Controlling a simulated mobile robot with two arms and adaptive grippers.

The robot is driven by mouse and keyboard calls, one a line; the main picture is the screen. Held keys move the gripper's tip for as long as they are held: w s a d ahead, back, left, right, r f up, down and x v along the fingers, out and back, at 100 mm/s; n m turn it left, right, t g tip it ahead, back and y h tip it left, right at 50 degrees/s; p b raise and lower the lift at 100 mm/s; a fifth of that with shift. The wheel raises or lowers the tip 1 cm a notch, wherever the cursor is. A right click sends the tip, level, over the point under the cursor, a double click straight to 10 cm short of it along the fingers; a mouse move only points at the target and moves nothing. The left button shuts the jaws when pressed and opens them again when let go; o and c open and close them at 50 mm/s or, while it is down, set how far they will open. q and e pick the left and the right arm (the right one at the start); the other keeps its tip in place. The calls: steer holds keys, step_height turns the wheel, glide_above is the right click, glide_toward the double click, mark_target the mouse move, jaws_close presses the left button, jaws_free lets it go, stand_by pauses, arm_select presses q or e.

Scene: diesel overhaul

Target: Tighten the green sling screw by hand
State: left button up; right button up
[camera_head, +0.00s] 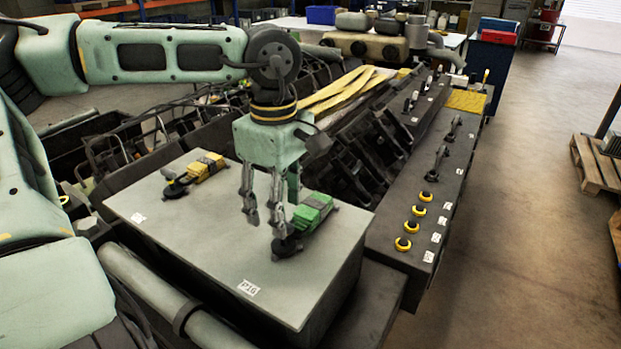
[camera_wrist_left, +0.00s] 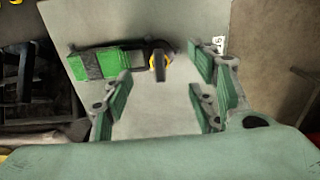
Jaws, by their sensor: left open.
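The green sling (camera_head: 312,212) lies folded on the grey metal top (camera_head: 205,243), and also shows in the left wrist view (camera_wrist_left: 103,63). Its dark end fitting (camera_head: 286,246) lies toward the front. In the left wrist view the sling screw (camera_wrist_left: 159,66), dark with a yellow part, stands at the sling's end. My left gripper (camera_head: 266,227) points down over the metal top beside the sling. It is open and empty. In the left wrist view its fingers (camera_wrist_left: 160,92) are spread, with the screw ahead in line with the gap. Contact is not visible. My right gripper is not in view.
A yellow sling (camera_head: 204,167) with a dark fitting lies farther back on the metal top. A paper label (camera_head: 248,288) is near the front edge. A dark bench (camera_head: 425,215) with yellow rings stands to the right. Long yellow straps (camera_head: 345,90) lie behind.

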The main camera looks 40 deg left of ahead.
arm_select(q)
steer(key=shift+w, duration=0.1)
steer(key=n, duration=0.3)
steer(key=shift+r, duration=0.1)
steer(key=n, duration=0.4)
steer(key=shift+b, duration=0.35)
steer(key=n, duration=0.6)
steer(key=shift+n, duration=0.4)
steer(key=n, duration=0.6)
steer(key=shift+n, duration=0.3)
steer(key=n+p, duration=0.1)
steer(key=n, duration=0.5)
steer(key=n+b, duration=0.8)
steer(key=shift+f, duration=0.4)
step_height(320, 180, down, 3)
steer(key=n+b, duration=0.1)
steer(key=b, duration=0.2)
steer(key=shift+f+b, duration=0.65)
